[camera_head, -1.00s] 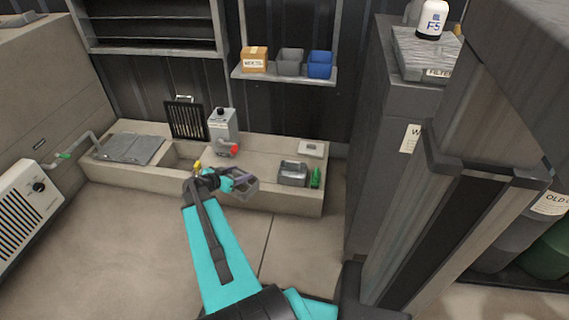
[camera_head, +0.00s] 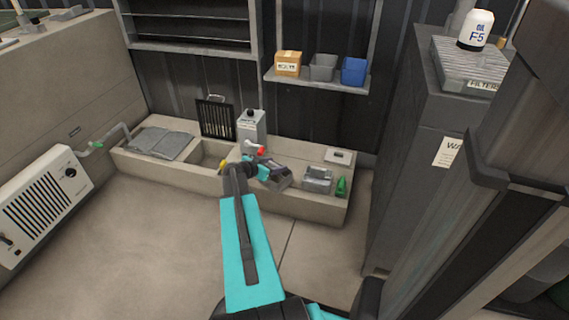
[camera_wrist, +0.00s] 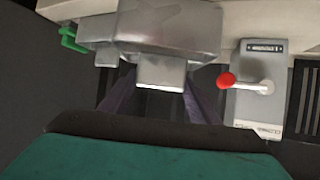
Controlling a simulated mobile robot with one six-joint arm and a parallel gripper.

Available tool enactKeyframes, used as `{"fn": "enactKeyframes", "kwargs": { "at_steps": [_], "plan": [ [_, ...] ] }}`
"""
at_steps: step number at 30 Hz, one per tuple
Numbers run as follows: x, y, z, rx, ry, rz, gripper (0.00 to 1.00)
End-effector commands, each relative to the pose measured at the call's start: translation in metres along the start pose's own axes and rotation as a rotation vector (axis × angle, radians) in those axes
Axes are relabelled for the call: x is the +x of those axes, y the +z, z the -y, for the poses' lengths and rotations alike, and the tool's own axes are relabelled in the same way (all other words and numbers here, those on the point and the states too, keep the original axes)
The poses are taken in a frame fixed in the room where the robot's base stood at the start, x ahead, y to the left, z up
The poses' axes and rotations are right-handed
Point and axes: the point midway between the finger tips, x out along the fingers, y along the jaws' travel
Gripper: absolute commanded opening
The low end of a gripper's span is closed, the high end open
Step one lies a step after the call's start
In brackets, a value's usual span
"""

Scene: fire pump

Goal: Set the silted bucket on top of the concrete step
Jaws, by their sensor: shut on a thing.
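My gripper (camera_head: 268,172) is shut on the grey silted bucket (camera_head: 280,182), which hangs over or at the front of the concrete step (camera_head: 310,208). In the wrist view the bucket (camera_wrist: 165,28) is a silvery box, with its small tab (camera_wrist: 160,72) between my dark purple fingers. Whether its base touches the step cannot be told. The inside of the bucket is hidden. The step is a long, low beige block along the back wall.
A grey box with a red-knobbed lever (camera_head: 250,130) stands behind. Left are an open recess (camera_head: 212,152) and grey plates (camera_head: 160,143). A tall grey cabinet (camera_head: 420,180) stands right.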

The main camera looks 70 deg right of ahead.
Motion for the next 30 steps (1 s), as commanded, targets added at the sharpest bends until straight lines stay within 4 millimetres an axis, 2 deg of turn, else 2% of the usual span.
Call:
{"fn": "enactKeyframes", "kwargs": {
  "at_steps": [3, 12, 30],
  "plan": [
    [0.020, -0.008, 0.005, 0.002, 0.001, -0.003, 0.00],
    [0.054, -0.024, 0.012, 0.000, 0.000, -0.002, 0.00],
    [0.065, -0.029, 0.014, 0.000, 0.000, -0.003, 0.00]
  ]
}}
